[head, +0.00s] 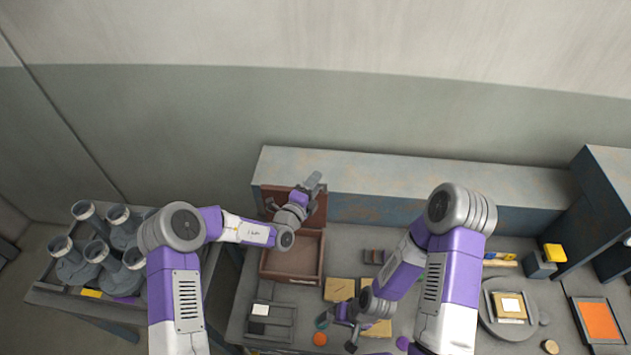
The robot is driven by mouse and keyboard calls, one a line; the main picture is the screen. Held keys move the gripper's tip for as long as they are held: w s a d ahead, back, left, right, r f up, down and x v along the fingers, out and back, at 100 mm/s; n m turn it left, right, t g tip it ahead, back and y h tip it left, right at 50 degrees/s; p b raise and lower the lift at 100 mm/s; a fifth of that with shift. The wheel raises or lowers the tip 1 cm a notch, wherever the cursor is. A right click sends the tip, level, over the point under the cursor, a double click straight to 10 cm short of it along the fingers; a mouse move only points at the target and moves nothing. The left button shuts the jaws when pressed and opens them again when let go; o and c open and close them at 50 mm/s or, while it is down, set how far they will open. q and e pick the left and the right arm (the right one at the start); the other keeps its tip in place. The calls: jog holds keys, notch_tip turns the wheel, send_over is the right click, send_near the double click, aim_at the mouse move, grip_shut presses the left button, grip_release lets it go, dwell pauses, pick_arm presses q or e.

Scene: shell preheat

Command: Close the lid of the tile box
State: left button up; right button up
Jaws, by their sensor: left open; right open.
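The tile box (293,278) is a brown open-topped box on the grey table, left of centre. Its inside shows and looks empty. Its lid (320,208) stands raised at the back edge, partly hidden by my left gripper. My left gripper (315,181) is open at the top of the raised lid, above the box; I cannot tell whether it touches the lid. My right gripper (337,337) is open and low over the table, in front and to the right of the box, near some tan tiles.
Tan tiles (338,290) lie right of the box. A divided tray (270,324) and an orange ball (320,339) are in front. A round grey plate (508,323) and an orange panel (599,320) are at right. A raised ledge (420,182) runs behind. Grey flasks (72,262) stand at far left.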

pick_arm(q)
jog(key=shift+w+d, duration=0.1)
jog(key=shift+d, duration=0.1)
pick_arm(e)
jog(key=shift+s+r, duration=0.1)
jog(key=shift+s, duration=0.05)
pick_arm(q)
jog(key=shift+w, duration=0.1)
jog(key=shift+c, duration=0.3)
grip_shut()
pick_arm(e)
notch_tip(320, 180, down, 6)
jog(key=b, duration=0.6)
pick_arm(q)
jog(key=s+a+f+m+t+h, duration=0.1)
jog(key=s+f+t, duration=0.1)
jog(key=s, duration=0.4)
jog(key=s+a+f+m+t+h, duration=0.1)
jog(key=s+f+m+t+h, duration=0.1)
jog(key=s, duration=0.5)
jog(key=shift+s+a+h, duration=0.3)
jog(key=shift+a, duration=0.05)
